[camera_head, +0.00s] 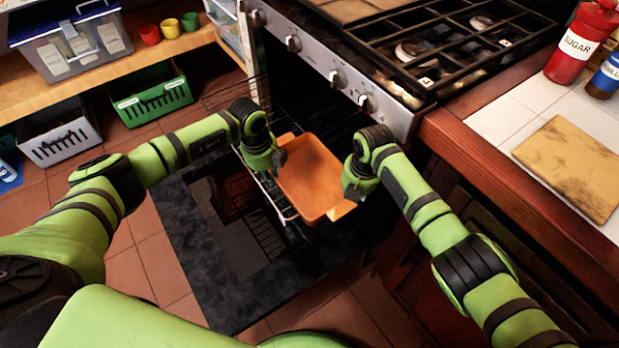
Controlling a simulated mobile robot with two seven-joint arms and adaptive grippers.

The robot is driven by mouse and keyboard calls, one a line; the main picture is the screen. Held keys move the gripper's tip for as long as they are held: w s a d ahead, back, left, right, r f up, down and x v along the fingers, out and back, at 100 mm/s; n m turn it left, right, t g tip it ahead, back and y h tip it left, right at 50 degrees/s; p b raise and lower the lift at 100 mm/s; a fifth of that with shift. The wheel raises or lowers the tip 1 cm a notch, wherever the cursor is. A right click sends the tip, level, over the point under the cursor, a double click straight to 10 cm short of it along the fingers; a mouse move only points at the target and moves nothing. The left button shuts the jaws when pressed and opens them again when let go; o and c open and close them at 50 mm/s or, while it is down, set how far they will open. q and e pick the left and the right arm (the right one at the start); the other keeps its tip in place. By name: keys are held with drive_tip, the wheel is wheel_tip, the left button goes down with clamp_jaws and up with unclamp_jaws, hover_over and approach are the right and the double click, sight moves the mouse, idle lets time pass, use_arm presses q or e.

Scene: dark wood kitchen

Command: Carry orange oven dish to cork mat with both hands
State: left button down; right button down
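The orange oven dish (308,176) is rectangular and sits at the oven rack (262,182), in front of the open oven. My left gripper (278,158) is at the dish's left side. My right gripper (350,192) is at its right side, near the front right corner. The fingers of both grippers are small and partly hidden by the wrists, so I cannot tell whether they are open or shut on the dish. The cork mat (574,167) lies bare on the white tiled counter at the right.
The lowered oven door (235,235) spans the floor below the dish. The stove top (440,45) and its knobs are above. A red sugar jar (580,45) and a blue-labelled jar (606,77) stand behind the mat. The wooden counter edge (510,170) lies between the dish and the mat.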

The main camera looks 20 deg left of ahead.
use_arm(q)
drive_tip(key=shift+r, duration=0.15)
use_arm(e)
drive_tip(key=shift+w+r, duration=0.1)
drive_tip(key=shift+r, duration=0.05)
